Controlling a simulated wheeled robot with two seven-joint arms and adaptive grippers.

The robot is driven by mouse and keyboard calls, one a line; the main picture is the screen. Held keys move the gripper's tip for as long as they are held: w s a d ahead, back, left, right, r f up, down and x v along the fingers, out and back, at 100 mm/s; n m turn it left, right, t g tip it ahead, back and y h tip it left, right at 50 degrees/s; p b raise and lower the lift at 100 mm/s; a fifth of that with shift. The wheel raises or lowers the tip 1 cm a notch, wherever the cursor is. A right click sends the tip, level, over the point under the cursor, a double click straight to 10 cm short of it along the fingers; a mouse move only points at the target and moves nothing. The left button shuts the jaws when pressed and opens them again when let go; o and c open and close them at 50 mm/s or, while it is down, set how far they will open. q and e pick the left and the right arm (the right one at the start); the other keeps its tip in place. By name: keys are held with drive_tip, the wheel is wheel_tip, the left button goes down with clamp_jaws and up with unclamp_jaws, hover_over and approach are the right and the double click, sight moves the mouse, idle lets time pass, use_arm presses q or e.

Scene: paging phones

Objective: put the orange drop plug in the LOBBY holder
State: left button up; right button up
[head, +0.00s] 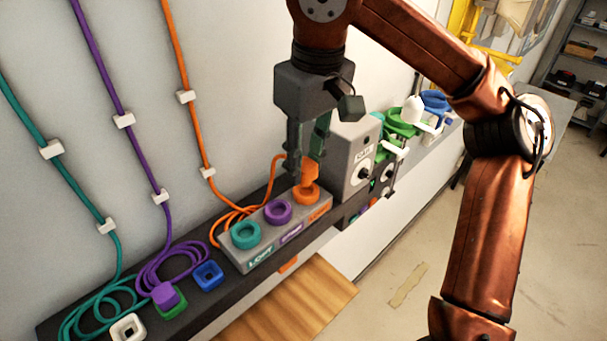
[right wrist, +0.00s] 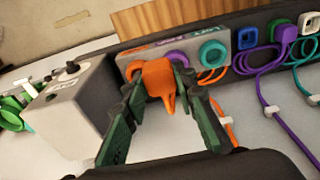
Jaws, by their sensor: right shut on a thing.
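My right gripper (head: 309,155) is shut on the orange drop plug (head: 310,176), pointing down. The plug is at the orange ring (head: 306,194) at the right end of a grey holder block (head: 240,262); I cannot tell whether it is seated in the ring or just above it. The orange label below that ring is too small to read surely. In the right wrist view the plug (right wrist: 157,76) sits between the fingers (right wrist: 160,85) and hides most of the ring. An orange cord (head: 235,212) runs from the wall to the plug area. My left gripper is not in view.
The block also has a purple ring (head: 278,212) and a teal ring (head: 245,235) labelled LOFT. A grey box (head: 352,150) with a knob stands close right of my gripper. A purple plug (head: 165,294), blue socket (head: 208,275) and white socket (head: 128,328) lie left along the dark shelf.

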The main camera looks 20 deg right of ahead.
drive_tip(key=w+d+f, duration=0.1)
drive_tip(key=w+f, duration=0.1)
drive_tip(key=w+d+f, duration=0.1)
drive_tip(key=w+f, duration=0.1)
drive_tip(key=w+d+f, duration=0.1)
drive_tip(key=w+f, duration=0.1)
drive_tip(key=shift+w+f, duration=0.2)
drive_tip(key=shift+w, duration=0.05)
drive_tip(key=shift+w+d+f, duration=0.25)
drive_tip(key=shift+w+f, duration=0.1)
drive_tip(key=shift+f, duration=0.15)
wheel_tip(320, 180, down, 3)
drive_tip(key=shift+r, duration=0.2)
drive_tip(key=shift+f, duration=0.15)
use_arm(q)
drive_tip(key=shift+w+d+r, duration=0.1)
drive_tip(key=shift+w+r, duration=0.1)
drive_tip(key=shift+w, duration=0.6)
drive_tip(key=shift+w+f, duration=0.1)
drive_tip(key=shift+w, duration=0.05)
use_arm(e)
drive_tip(key=shift+f, duration=0.25)
